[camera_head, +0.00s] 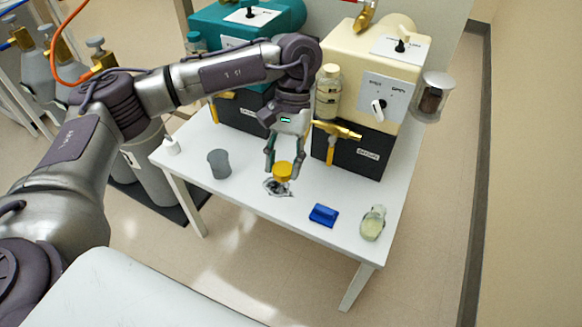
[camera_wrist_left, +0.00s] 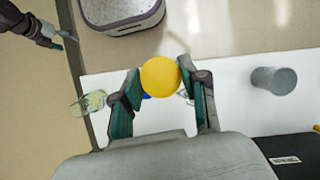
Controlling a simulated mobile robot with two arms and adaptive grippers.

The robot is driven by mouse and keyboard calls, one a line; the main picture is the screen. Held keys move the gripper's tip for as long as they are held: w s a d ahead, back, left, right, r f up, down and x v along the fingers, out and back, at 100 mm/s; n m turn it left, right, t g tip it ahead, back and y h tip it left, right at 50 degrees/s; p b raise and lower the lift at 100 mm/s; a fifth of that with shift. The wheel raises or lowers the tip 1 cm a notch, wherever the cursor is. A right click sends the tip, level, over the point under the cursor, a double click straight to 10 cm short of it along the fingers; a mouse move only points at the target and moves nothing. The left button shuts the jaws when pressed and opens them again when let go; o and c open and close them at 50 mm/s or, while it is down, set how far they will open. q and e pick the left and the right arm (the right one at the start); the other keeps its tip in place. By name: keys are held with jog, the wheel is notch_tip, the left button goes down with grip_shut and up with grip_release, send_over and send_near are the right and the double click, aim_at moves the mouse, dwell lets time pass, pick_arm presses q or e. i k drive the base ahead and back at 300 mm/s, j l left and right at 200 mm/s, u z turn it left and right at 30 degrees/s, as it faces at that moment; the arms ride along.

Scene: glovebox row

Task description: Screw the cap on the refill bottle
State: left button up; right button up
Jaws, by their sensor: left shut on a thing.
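My left gripper (camera_head: 278,172) is shut on a round yellow cap (camera_head: 283,172), holding it between its green fingertips over the white table. In the left wrist view the cap (camera_wrist_left: 160,77) sits between the fingers of the same gripper (camera_wrist_left: 160,82). Right below the cap is a small shiny grey, clear-looking thing (camera_head: 275,188); whether they touch I cannot tell. A clear bottle with pale yellow-green contents (camera_head: 371,226) stands at the table's right front, apart from the gripper; it also shows in the wrist view (camera_wrist_left: 88,104). My right gripper (camera_wrist_left: 64,40) is small there, its fingers apart and empty.
A blue block (camera_head: 323,215) and a grey cup (camera_head: 219,163) stand on the white table (camera_head: 240,196). Behind are a cream dispenser (camera_head: 372,60), a teal one (camera_head: 235,22) and a capped bottle (camera_head: 328,95).

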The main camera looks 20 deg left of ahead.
aim_at(373, 223)
jog(key=z, duration=1.35)
jog(key=k+j, duration=0.2)
jog(key=j, duration=0.2)
jog(key=k+j, duration=0.15)
jog(key=j, duration=0.25)
jog(key=k+j, duration=0.2)
jog(key=j, duration=0.15)
jog(key=k+j, duration=0.2)
jog(key=j, duration=0.2)
